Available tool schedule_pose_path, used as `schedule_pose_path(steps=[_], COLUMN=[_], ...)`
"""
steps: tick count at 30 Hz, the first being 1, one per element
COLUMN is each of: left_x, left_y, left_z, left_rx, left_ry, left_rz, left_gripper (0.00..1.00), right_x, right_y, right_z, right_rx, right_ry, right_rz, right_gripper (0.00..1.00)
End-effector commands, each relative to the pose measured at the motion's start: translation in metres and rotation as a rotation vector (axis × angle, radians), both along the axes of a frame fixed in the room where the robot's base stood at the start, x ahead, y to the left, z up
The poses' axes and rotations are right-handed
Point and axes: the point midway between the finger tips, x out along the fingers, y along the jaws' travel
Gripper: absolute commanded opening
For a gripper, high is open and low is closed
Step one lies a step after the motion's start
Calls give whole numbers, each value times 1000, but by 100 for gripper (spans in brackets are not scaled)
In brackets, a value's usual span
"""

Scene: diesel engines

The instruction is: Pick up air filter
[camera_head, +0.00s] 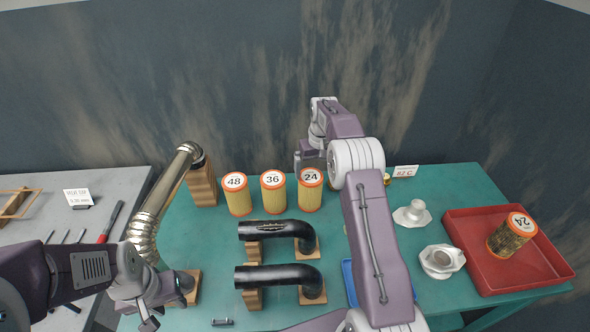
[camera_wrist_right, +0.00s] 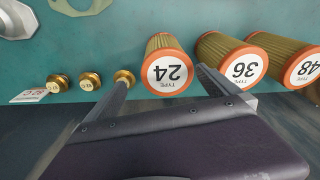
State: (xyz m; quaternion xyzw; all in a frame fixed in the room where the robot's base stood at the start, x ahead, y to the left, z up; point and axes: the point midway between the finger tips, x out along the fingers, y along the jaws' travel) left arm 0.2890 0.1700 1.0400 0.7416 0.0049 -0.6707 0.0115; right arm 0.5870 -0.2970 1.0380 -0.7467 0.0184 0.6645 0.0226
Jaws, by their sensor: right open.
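Three clean yellow air filters with orange caps stand in a row on the teal table: type 48 (camera_head: 238,200), type 36 (camera_head: 273,198) and type 24 (camera_head: 310,196). A dirty type 24 filter (camera_head: 505,240) leans in the red tray (camera_head: 474,258) at the right. My right gripper (camera_wrist_right: 163,78) is open. In the right wrist view its fingers reach to either side of the clean type 24 filter (camera_wrist_right: 166,48); I cannot tell whether they touch it. In the head view the right gripper (camera_head: 304,160) is just behind that filter. My left gripper (camera_head: 150,318) hangs low at the lower left, its jaws unclear.
Two black pipes (camera_head: 275,278) lie on wooden blocks in front of the filters. A silver pipe (camera_head: 163,195) stands at the left. Brass caps (camera_wrist_right: 90,82) sit beside the type 24 filter. Metal housings (camera_head: 441,261) stand left of the tray. A blue tray edge (camera_head: 349,282) shows.

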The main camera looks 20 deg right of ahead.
Motion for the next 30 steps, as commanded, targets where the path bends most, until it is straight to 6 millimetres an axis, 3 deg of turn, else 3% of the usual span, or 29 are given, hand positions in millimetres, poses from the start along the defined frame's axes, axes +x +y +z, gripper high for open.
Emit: schedule_pose_path(steps=[5,10,17,24,30], left_x=[0,0,0,0,0], left_y=[0,0,0,0,0], left_z=[1,8,11,26,25], left_rx=[0,0,0,0,0], left_ry=[0,0,0,0,0], left_rz=[0,0,0,0,0], left_gripper=[36,36,36,36,36], right_x=[1,4,6,12,13], right_y=[-1,0,0,4,3], right_z=[-4,-30,-43,-83,-90], right_rx=[0,0,0,0,-1], right_ry=[1,2,1,1,-2], right_rz=[0,0,0,1,1], right_gripper=[100,100,100,100,100])
